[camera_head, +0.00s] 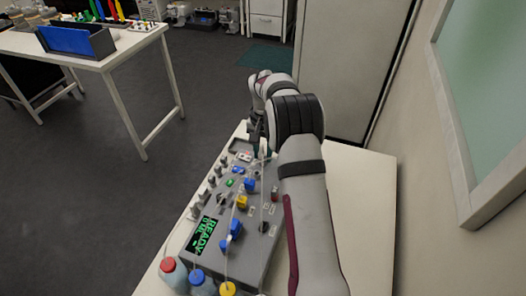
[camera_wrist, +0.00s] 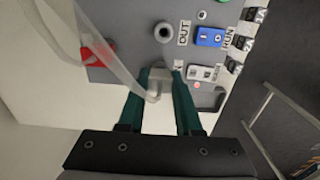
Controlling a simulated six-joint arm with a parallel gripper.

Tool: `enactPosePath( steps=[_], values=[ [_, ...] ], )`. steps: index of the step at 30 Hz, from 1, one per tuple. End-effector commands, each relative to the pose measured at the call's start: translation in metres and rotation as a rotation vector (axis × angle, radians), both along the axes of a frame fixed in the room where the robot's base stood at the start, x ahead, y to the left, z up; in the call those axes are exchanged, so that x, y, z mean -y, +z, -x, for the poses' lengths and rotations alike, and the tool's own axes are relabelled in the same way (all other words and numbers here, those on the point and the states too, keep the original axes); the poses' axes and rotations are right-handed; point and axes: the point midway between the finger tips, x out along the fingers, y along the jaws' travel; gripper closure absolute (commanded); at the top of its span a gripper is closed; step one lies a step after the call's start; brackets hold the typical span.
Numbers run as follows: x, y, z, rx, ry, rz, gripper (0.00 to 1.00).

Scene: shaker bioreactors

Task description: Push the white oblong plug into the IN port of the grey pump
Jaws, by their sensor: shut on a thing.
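The grey pump (camera_head: 258,243) lies on the white table in the head view, its green screen reading READY. In the wrist view its grey panel (camera_wrist: 128,22) shows a round port (camera_wrist: 163,32) beside the OUT label. My gripper (camera_wrist: 160,80) is shut on the white oblong plug (camera_wrist: 157,84), held between its green fingers at the panel's edge, below the OUT port. A clear tube (camera_wrist: 98,45) runs from the plug to the upper left. The IN port is not visible; the plug and fingers may cover it. I cannot tell whether the plug is seated. In the head view my arm mostly hides the gripper (camera_head: 262,148).
A blue rocker switch (camera_wrist: 210,37) and a small white switch plate (camera_wrist: 201,73) sit right of the plug. A red part (camera_wrist: 98,54) is at the left. Bottles with blue (camera_head: 197,276) and red (camera_head: 167,264) caps stand at the pump's near end. The table's right side (camera_head: 362,205) is clear.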

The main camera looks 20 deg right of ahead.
Motion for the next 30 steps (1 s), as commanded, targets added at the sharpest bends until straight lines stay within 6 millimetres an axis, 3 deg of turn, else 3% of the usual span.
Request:
enactPosePath(
  steps=[9, 10, 15, 25, 30],
  values=[
    [0.0, -0.003, 0.0, 0.0, 0.0, 0.0, 1.0],
    [0.0, -0.003, 0.0, 0.0, 0.0, 0.0, 0.63],
    [0.0, -0.003, 0.0, 0.0, 0.0, 0.0, 0.33],
    [0.0, 0.0, 0.0, 0.001, 0.0, 0.001, 0.32],
    [0.001, 0.032, -0.001, 0.005, 0.0, 0.002, 0.32]
  ],
)
